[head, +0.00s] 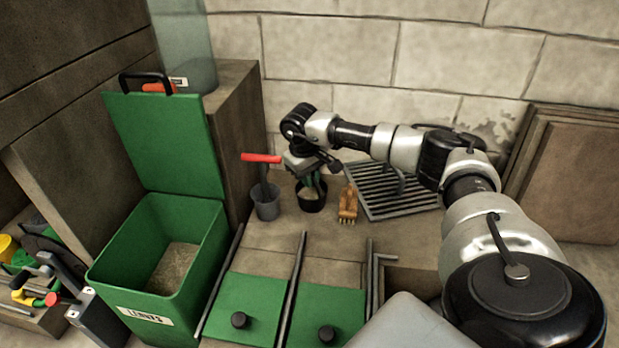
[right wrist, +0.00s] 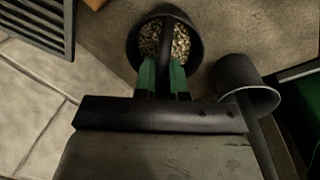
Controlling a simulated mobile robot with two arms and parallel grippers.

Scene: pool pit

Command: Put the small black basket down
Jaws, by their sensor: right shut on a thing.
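The small black basket (head: 311,204) is near the middle of the head view, upright, at the far end of the stone surface near the back wall. In the right wrist view the basket (right wrist: 195,42) holds speckled, gravel-like bits, and its dark handle arches over them. My right gripper (head: 314,184) is above the basket, pointing down. Its green fingers (right wrist: 163,77) are shut on the basket's handle. The basket's underside is hidden, so I cannot tell whether it touches the surface. My left gripper is not in view.
A grey pot (head: 267,206) with a red-handled tool stands close left of the basket. A wooden brush (head: 348,204) and a dark grate (head: 393,192) lie to the right. A green bin (head: 160,255) with a raised lid stands at left. Green panels (head: 248,303) lie in front.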

